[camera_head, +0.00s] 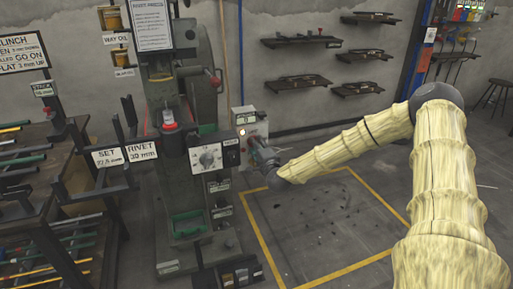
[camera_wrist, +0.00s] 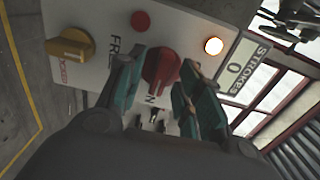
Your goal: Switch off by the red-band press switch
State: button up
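A pale switch box (camera_head: 250,122) is mounted at the right side of the green-grey press (camera_head: 180,70). In the wrist view its white panel (camera_wrist: 108,20) carries a red rotary knob (camera_wrist: 160,68), a yellow rotary knob (camera_wrist: 70,45), a small red button (camera_wrist: 140,21) and a lit lamp (camera_wrist: 213,46). My gripper (camera_head: 262,158) is at the box. In the wrist view its teal-padded fingers (camera_wrist: 158,82) stand open on either side of the red knob, with small gaps seeming to remain. Lettering under the knob is partly hidden by the fingers. I cannot make out a red band.
A strokes counter (camera_wrist: 236,68) beside the lamp reads 0. A rack of bars (camera_head: 60,200) stands left. Wall shelves (camera_head: 300,40) hang behind.

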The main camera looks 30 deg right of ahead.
grip_shut()
dwell(0.3)
jog(key=shift+s+f+n+p, duration=0.1)
jog(key=shift+n+p, duration=2.8)
jog(key=shift+n, duration=5.9)
